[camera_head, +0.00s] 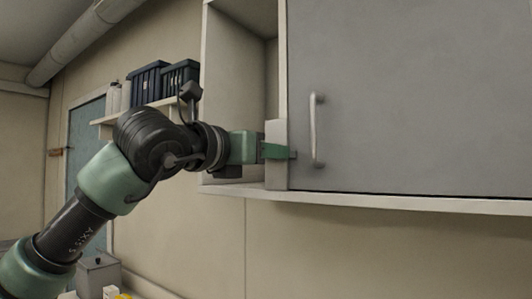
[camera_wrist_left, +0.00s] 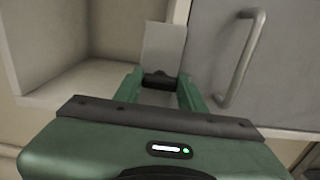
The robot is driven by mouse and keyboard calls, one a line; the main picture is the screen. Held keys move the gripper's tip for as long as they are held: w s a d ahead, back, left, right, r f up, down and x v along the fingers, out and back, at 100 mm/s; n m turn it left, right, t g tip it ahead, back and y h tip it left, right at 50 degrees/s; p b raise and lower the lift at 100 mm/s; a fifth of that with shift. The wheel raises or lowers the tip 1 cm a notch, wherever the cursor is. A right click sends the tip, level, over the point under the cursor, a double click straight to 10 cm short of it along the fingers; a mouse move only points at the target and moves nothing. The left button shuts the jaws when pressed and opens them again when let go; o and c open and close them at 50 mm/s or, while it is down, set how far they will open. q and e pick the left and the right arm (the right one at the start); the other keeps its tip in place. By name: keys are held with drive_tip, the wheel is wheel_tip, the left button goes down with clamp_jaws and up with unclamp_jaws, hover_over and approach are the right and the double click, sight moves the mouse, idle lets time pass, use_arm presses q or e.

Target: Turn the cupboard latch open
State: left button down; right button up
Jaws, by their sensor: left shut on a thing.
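The cupboard (camera_head: 380,90) has a grey door with a pale bar handle (camera_head: 314,130). The latch (camera_head: 275,128) is a pale upright plate at the door's left edge. It also shows in the left wrist view (camera_wrist_left: 165,45), with a dark part low on it between the fingers. My left gripper (camera_head: 278,151) reaches it from the left, with its green fingers across the plate. In the left wrist view the gripper (camera_wrist_left: 159,80) is shut on the latch's dark part, which the fingers partly hide. The door looks closed. My right gripper is not in view.
An open cupboard compartment (camera_head: 237,90) lies left of the latch. A shelf (camera_head: 150,110) with dark blue bins (camera_head: 147,82) and white bottles (camera_head: 113,97) is farther left. A grey box (camera_head: 97,273) stands low at the left. The wall below the cupboard is clear.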

use_arm(q)
drive_tip(key=shift+m, duration=0.3)
drive_tip(key=m+b, duration=0.1)
drive_tip(key=m, duration=0.7)
drive_tip(key=m+b, duration=0.1)
drive_tip(key=m, duration=0.8)
drive_tip(key=shift+s+d+f, duration=0.1)
drive_tip(key=shift+d+f, duration=0.05)
idle(0.4)
drive_tip(key=c, duration=0.8)
unclamp_jaws()
drive_tip(key=shift+c, duration=0.2)
